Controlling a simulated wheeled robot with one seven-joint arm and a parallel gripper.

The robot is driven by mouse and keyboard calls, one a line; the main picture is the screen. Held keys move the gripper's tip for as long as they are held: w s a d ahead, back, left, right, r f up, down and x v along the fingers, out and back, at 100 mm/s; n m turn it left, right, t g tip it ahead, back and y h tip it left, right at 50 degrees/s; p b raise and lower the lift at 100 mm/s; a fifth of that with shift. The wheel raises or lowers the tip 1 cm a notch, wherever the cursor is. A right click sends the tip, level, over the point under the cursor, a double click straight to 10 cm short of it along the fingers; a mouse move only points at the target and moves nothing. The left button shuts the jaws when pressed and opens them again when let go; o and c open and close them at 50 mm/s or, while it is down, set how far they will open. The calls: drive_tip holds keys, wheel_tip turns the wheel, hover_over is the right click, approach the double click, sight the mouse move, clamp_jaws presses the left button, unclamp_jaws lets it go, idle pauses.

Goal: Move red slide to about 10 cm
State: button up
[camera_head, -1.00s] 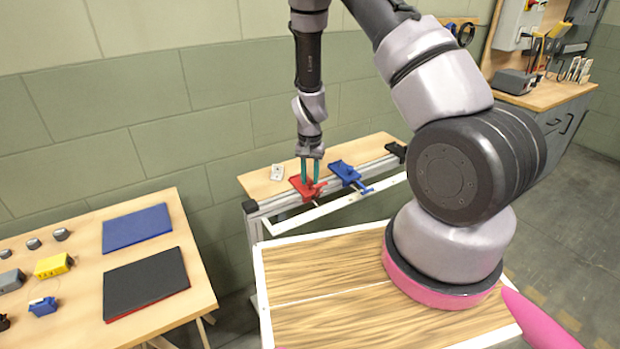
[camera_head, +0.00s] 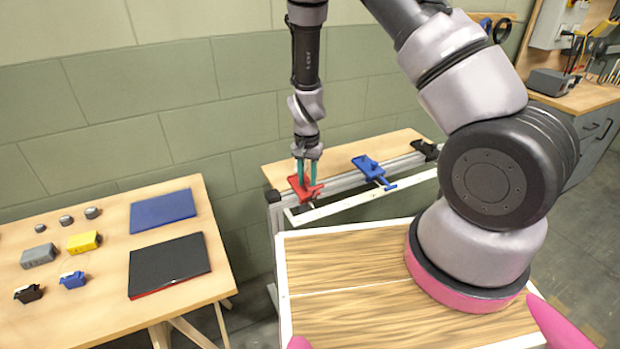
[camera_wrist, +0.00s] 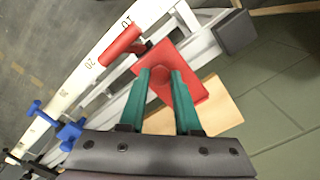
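The red slide (camera_head: 304,188) sits on the grey rail near its left end. In the wrist view its red plate (camera_wrist: 185,82) has a round knob between my two teal fingers. My gripper (camera_head: 307,182) is closed around that knob, pointing down. A red arm (camera_wrist: 120,45) of the slide reaches over to the white ruler (camera_wrist: 84,72), lying between the printed 10 and 20. The exact reading cannot be told. The blue slide (camera_head: 369,167) stands apart to the right on the same rail and shows in the wrist view (camera_wrist: 68,131).
A dark end block (camera_wrist: 236,34) closes the rail near the red slide. A wooden board (camera_head: 285,170) lies behind the rail. At left, a table (camera_head: 110,262) holds blue and black mats and several small blocks. A workbench (camera_head: 590,97) stands at far right.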

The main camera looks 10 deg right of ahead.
drive_tip(key=o, duration=0.4)
drive_tip(key=shift+r, duration=0.1)
wheel_tip(320, 180, up, 11)
drive_tip(key=shift+f, duration=0.15)
idle(0.4)
wheel_tip(320, 180, up, 11)
drive_tip(key=t+y, duration=0.1)
drive_tip(key=y, duration=0.1)
hover_over(307, 182)
drive_tip(key=d, duration=0.3)
drive_tip(key=s+d+r+t, duration=0.1)
drive_tip(key=s+d+r, duration=0.1)
drive_tip(key=r, duration=0.3)
drive_tip(key=s+d+r+t, duration=0.1)
drive_tip(key=s+d+r, duration=0.1)
drive_tip(key=r, duration=0.4)
drive_tip(key=s+d+r+t, duration=0.1)
drive_tip(key=s+d+r, duration=0.1)
drive_tip(key=s+r, duration=0.2)
drive_tip(key=s+d+r+t, duration=0.1)
drive_tip(key=s+d+r, duration=0.2)
drive_tip(key=s+r, duration=0.2)
drive_tip(key=s+d+r+n+t, duration=0.1)
drive_tip(key=s+d+r+t, duration=0.1)
drive_tip(key=s+r, duration=0.3)
drive_tip(key=shift+s+d, duration=0.35)
drive_tip(key=shift+s, duration=0.5)
